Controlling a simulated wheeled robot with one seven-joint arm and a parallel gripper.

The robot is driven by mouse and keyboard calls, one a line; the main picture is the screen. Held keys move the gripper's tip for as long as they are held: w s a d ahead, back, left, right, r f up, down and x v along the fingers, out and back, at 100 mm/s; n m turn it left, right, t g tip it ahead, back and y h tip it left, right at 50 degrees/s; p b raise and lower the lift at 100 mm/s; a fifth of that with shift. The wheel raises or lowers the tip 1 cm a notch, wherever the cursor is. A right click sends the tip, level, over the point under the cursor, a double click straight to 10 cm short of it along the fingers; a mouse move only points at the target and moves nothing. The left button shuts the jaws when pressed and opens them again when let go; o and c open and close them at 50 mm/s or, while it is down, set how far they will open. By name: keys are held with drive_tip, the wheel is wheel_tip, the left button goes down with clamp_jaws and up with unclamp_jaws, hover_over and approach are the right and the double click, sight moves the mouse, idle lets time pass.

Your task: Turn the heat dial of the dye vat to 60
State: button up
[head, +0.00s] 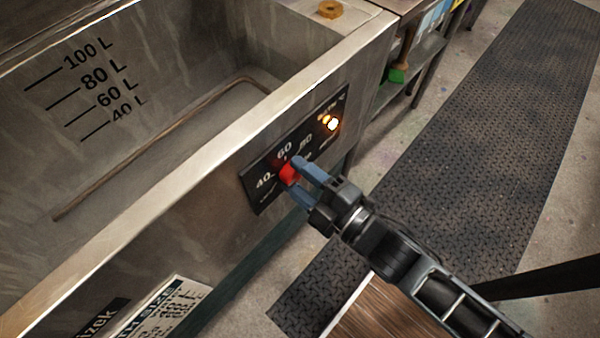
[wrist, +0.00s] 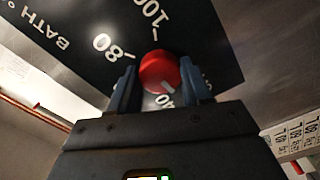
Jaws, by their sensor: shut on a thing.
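The dye vat (head: 215,120) is a grey metal tank with a black control panel (head: 262,192) on its outer wall. The red heat dial (head: 289,173) sits on that panel, with 40, 60 and 80 printed around it. My gripper (head: 302,180) is shut on the dial, one blue-grey finger on each side. In the wrist view the dial (wrist: 160,72) shows between the fingers, with a white pointer mark on its lower part, towards my gripper's body. Some of the scale is hidden there, so I cannot tell the exact reading.
A shelf (head: 425,75) with a green-headed brush (head: 397,75) stands beyond the vat. A dark textured mat (head: 470,130) covers the floor to the right. A printed sign (head: 160,310) is low on the vat's front.

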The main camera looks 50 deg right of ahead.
drive_tip(key=m+p, duration=0.1)
drive_tip(key=m, duration=0.3)
drive_tip(key=shift+m, duration=0.3)
drive_tip(key=m+p, duration=0.1)
drive_tip(key=m, duration=0.3)
drive_tip(key=shift+m+p, duration=0.3)
drive_tip(key=m, duration=0.4)
drive_tip(key=shift+m+p, duration=0.3)
drive_tip(key=shift+p, duration=0.05)
drive_tip(key=shift+f+m, duration=0.1)
drive_tip(key=shift+m, duration=2.1)
drive_tip(key=o, duration=1.1)
drive_tip(key=shift+c, duration=0.2)
